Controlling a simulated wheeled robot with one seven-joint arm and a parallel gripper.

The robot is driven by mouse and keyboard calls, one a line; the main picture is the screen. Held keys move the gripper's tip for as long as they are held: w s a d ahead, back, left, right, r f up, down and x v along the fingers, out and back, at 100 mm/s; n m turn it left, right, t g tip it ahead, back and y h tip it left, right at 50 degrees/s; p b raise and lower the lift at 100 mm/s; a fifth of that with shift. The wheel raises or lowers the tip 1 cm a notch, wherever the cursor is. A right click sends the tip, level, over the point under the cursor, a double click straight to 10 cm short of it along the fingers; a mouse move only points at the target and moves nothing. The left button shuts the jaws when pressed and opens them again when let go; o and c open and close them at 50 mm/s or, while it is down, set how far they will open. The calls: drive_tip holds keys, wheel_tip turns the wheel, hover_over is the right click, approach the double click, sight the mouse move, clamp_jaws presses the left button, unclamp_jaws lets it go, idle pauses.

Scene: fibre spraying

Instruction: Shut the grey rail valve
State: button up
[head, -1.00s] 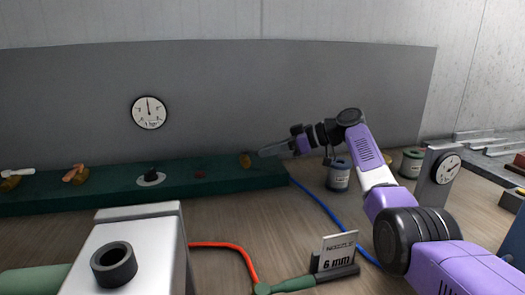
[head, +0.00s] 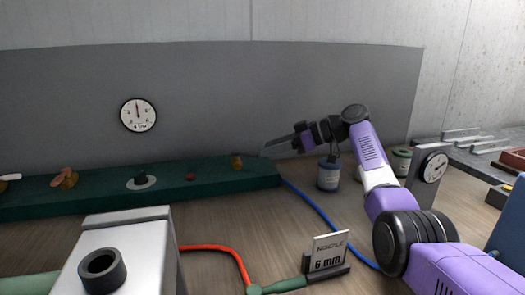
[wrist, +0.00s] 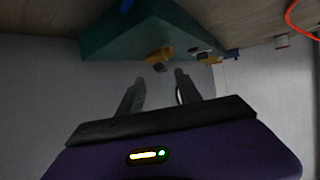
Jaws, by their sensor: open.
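A green rail (head: 100,193) runs along the foot of the grey back panel. At its right end sits a small brass valve (head: 237,162); its handle is too small to make out in the head view. In the wrist view a brass valve (wrist: 158,54) with a dark grey end shows just beyond the fingertips; I take it for the same valve. My gripper (head: 270,149) is open and empty, right of this valve in the head view. In the wrist view both fingers of my gripper (wrist: 158,77) are apart, with nothing between them.
A gauge (head: 138,115) hangs above. A grey box (head: 125,245) stands in front.

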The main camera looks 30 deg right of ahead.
drive_tip(key=shift+v, duration=1.9)
